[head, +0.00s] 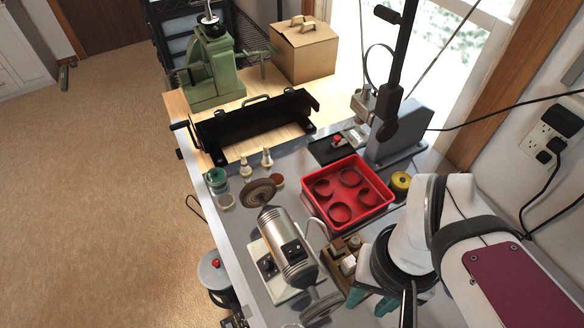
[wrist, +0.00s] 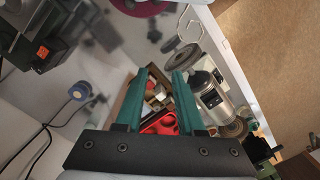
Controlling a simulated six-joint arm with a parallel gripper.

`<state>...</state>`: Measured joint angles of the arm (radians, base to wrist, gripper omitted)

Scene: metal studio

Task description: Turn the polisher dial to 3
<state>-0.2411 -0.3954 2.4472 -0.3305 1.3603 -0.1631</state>
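The polisher (head: 287,245) is a silver motor on a pale base, with a brown wheel (head: 258,192) at its far end and a grey wheel (head: 322,306) at its near end. A black dial (head: 267,264) sits on the base, left of the motor; its setting is too small to read. The polisher also shows in the wrist view (wrist: 212,92), right of my fingers; I cannot make out the dial there. My gripper (head: 371,302) has teal fingers, right of the polisher and apart from it. In the wrist view my gripper (wrist: 157,92) is open and empty.
A wooden box of small blocks (head: 345,259) stands between the polisher and my gripper. A red tray (head: 347,193) with round compartments lies behind it. A yellow roll (head: 400,182), small bottles (head: 246,168) and a green jar (head: 216,178) stand nearby. The bench's left edge runs close to the polisher.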

